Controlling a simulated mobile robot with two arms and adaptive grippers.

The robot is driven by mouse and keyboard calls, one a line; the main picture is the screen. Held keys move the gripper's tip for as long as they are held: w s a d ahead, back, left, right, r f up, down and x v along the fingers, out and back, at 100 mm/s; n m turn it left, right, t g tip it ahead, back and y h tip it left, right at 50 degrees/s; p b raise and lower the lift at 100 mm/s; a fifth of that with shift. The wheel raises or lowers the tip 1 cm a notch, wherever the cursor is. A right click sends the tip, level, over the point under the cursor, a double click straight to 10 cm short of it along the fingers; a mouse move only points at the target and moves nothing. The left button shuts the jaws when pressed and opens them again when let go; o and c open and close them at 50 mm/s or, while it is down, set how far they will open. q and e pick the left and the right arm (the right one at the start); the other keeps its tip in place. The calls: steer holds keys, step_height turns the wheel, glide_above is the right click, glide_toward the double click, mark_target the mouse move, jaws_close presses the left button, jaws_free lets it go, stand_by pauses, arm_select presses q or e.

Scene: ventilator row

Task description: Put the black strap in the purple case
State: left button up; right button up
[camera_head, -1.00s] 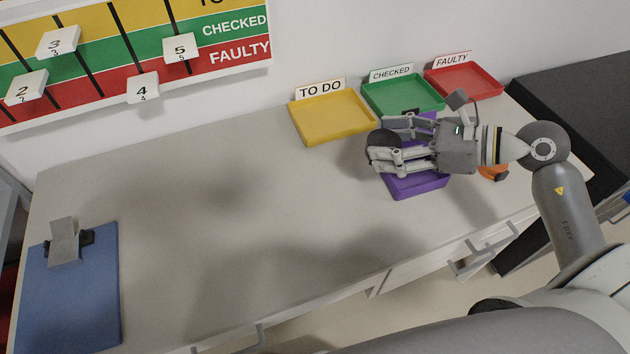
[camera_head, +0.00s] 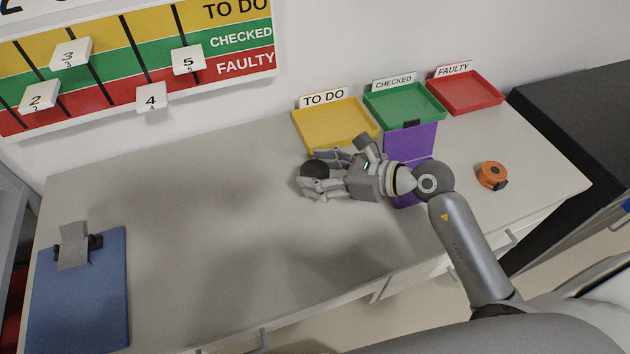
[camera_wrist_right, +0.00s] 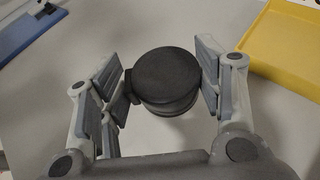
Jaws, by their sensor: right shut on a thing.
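The black strap (camera_head: 315,169) is a round, dark roll. My right gripper (camera_head: 322,174) is shut on it, left of the purple case and above the bench. In the right wrist view the strap (camera_wrist_right: 168,78) sits between the finger pads of my right gripper (camera_wrist_right: 165,85). The purple case (camera_head: 409,143) stands with its lid raised, in front of the green tray. My right wrist and forearm hide most of its lower part, so its inside cannot be seen. My left gripper is not in view.
An orange tape measure (camera_head: 492,175) lies right of the case. Yellow (camera_head: 318,130), green (camera_head: 385,110) and red (camera_head: 480,105) trays line the wall. A blue clipboard (camera_head: 80,305) lies at the far left. The middle of the bench (camera_head: 210,225) is clear.

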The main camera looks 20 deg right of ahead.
steer(key=shift+w+a+f, duration=0.15)
steer(key=shift+a+f, duration=0.1)
steer(key=f, duration=0.3)
steer(key=shift+w+a+f, duration=0.1)
steer(key=shift+w+a, duration=0.05)
steer(key=shift+a, duration=0.05)
steer(key=shift+f, duration=0.2)
steer(key=shift+f, duration=0.2)
steer(key=o, duration=1.1)
steer(key=shift+c, duration=0.2)
steer(key=shift+r, duration=0.1)
